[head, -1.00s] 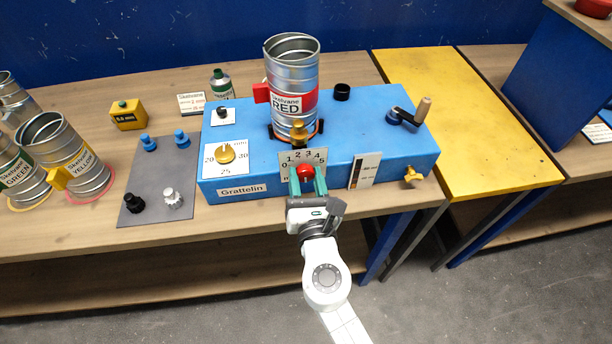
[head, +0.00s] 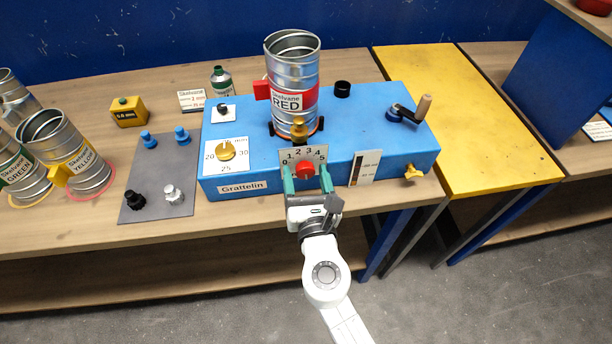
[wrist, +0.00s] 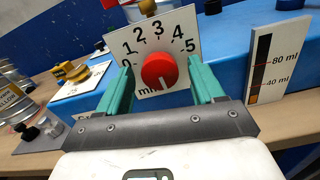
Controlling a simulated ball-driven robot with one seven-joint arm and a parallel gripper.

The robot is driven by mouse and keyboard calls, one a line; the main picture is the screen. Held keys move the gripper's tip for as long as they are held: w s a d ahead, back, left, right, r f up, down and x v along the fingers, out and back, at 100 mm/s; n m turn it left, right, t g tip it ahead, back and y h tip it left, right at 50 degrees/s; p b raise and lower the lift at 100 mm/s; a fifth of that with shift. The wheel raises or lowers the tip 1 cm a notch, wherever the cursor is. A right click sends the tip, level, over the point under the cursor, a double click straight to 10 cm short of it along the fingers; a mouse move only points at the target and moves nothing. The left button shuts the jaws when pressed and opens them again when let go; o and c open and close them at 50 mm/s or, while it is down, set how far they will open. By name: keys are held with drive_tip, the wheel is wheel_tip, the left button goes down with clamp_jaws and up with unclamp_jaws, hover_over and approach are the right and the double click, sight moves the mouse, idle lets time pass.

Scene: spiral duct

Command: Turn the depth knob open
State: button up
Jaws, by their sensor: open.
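A round red knob (head: 305,170) sits on a white dial plate (head: 290,156) numbered 0 to 5, on the front of the blue machine (head: 350,150). In the wrist view the red knob (wrist: 160,70) is central, and a pale mark on it points down, slightly right. My gripper (head: 307,178) is open, with its green fingers on the left and right of the knob. In the wrist view my gripper (wrist: 161,82) shows a gap between each finger and the knob. Nothing is held.
A yellow knob (head: 226,151) on a 20-to-30 scale is at the left. A strip gauge (head: 364,168) stands right of the dial. A metal duct (head: 292,75) labelled RED stands behind it. A crank (head: 410,112) and a brass tap (head: 414,172) are at the right.

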drive_tip(key=shift+s, duration=0.1)
drive_tip(key=s+d+b, duration=0.1)
drive_tip(key=s, duration=0.9)
drive_tip(key=shift+s+d+b, duration=0.25)
drive_tip(key=shift+b, duration=0.1)
